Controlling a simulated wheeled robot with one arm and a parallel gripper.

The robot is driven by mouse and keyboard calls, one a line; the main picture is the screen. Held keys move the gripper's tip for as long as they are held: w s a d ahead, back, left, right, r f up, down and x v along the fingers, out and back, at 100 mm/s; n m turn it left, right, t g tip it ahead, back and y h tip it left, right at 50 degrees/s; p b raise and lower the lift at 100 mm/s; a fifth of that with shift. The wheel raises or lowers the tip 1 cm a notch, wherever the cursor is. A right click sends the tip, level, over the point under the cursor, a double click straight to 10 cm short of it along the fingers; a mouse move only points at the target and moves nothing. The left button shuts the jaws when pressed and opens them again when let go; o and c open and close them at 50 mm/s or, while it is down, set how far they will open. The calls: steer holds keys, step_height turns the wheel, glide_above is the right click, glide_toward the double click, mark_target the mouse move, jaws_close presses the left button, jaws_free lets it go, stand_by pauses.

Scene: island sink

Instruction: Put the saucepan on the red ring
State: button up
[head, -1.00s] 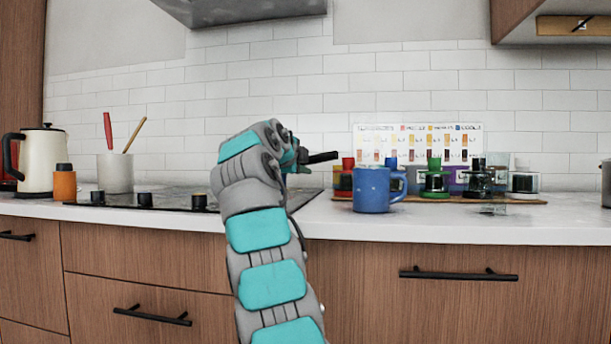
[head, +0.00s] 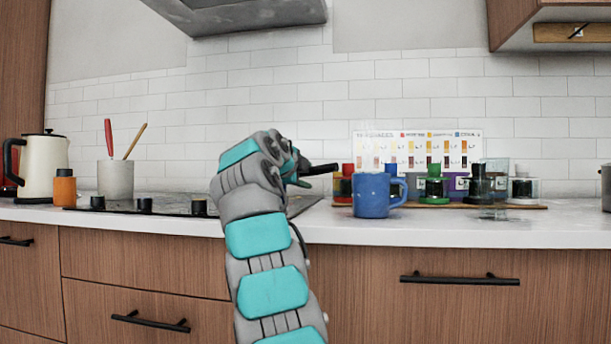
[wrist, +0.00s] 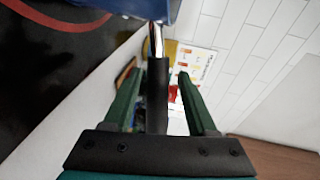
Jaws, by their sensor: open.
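The saucepan (wrist: 128,6) shows in the wrist view as a blue body cut off by the top edge, with a silver neck and a black handle (wrist: 157,95). My gripper (wrist: 158,78) is open, with its green fingers on either side of the handle and gaps visible between. A red arc of the ring (wrist: 60,27) shows on the dark cooktop, left of the saucepan. How the pan's base sits relative to the ring cannot be seen. In the head view my gripper (head: 296,172) is above the cooktop's right side; a black bar, seemingly the handle, sticks out right. The pan body is hidden there.
A blue mug (head: 372,196) stands right of my gripper, before a board of several jars (head: 433,188). The counter's front right is mostly clear.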

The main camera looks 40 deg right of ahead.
steer(key=b+v, duration=0.3)
steer(key=v, duration=0.9)
steer(key=shift+w, duration=0.1)
